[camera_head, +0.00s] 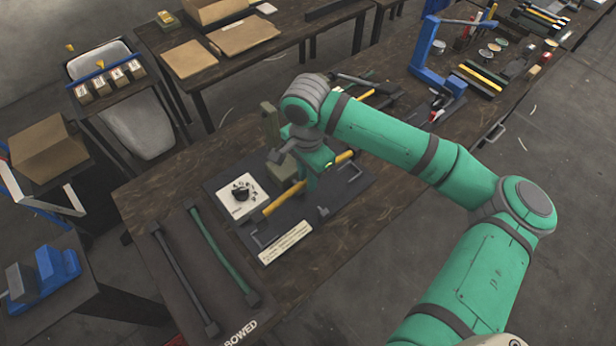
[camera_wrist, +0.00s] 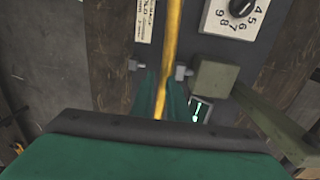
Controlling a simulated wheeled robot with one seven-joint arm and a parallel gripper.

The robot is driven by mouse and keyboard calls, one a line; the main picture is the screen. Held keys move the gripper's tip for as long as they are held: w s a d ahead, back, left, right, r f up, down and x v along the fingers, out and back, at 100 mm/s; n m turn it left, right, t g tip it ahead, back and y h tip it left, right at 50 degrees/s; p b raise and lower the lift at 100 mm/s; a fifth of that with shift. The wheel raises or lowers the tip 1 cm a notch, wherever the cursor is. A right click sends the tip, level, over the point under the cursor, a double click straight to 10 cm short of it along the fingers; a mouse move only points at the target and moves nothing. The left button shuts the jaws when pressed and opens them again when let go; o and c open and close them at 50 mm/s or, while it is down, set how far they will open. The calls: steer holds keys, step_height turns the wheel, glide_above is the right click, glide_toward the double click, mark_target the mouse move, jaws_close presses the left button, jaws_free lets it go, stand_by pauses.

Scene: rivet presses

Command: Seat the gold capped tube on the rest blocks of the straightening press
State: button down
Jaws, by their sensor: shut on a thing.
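The gold tube (camera_head: 283,199) is held level or nearly so over the straightening press's dark base plate (camera_head: 345,187). In the wrist view the gold tube (camera_wrist: 172,35) runs up from between the teal fingers to the top edge. My gripper (camera_head: 314,172) is shut on the tube near its middle; the fingers (camera_wrist: 161,92) also show in the wrist view. The press has an olive frame (camera_head: 271,124) behind my gripper. Small grey fittings (camera_wrist: 183,72) flank the tube in the wrist view; I cannot tell whether these are the rest blocks, or whether the tube touches any support.
A white dial panel (camera_head: 237,197) stands left of the tube. A label strip (camera_head: 285,243) lies at the plate's front edge. A green bowed bar (camera_head: 222,255) and a grey bar (camera_head: 183,278) lie at the left. A blue press (camera_head: 437,60) stands further right.

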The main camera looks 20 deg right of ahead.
steer(key=shift+f, duration=0.1)
stand_by(0.3)
steer(key=shift+f, duration=3.6)
steer(key=shift+f, duration=0.7)
steer(key=c, duration=1.6)
jaws_free()
steer(key=shift+c, duration=0.2)
steer(key=shift+r, duration=0.1)
step_height(320, 180, up, 11)
steer(key=shift+f, duration=0.15)
